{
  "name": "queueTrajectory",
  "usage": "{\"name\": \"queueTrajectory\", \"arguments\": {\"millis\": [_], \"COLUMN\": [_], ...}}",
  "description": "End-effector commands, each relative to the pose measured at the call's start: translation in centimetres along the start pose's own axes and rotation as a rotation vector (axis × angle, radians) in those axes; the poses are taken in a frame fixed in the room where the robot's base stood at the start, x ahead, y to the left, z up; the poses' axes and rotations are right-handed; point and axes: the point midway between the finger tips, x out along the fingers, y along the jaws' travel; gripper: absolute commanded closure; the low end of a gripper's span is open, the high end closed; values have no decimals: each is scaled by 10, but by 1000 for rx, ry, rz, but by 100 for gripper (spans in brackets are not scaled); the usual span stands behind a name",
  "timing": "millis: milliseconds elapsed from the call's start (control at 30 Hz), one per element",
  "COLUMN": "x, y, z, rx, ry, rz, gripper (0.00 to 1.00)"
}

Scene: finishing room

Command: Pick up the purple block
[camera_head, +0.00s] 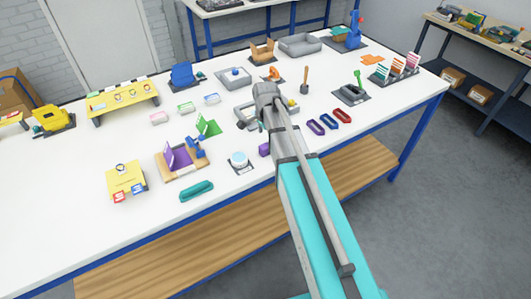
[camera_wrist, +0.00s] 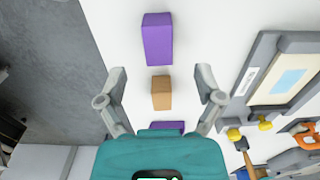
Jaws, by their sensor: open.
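A purple block (camera_wrist: 157,38) stands on the white table, past my fingertips at the top of the wrist view. A tan block (camera_wrist: 161,92) lies between my fingers in that picture. A second purple piece (camera_wrist: 166,126) is mostly hidden by my gripper's teal body. My gripper (camera_wrist: 161,76) is open, its fingers apart and nothing held. How high it is above the blocks I cannot tell. In the head view a purple block (camera_head: 264,150) shows just left of my arm, which hides the gripper and the tan block.
A grey tray-like frame (camera_wrist: 255,75) is close on the right of the wrist view. The table edge and floor are on its left.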

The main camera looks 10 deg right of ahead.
Motion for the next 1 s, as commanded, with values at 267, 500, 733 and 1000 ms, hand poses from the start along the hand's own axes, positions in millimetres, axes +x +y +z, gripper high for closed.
{"name": "queueTrajectory", "arguments": {"millis": [267,500,733,1000], "x": [2,3,16,37], "y": [0,0,1,2], "z": [0,0,0,0], "rx": [0,-1,-1,-1], "ry": [0,0,0,0], "rz": [0,0,0,0], "gripper": [14,14,14,14]}}
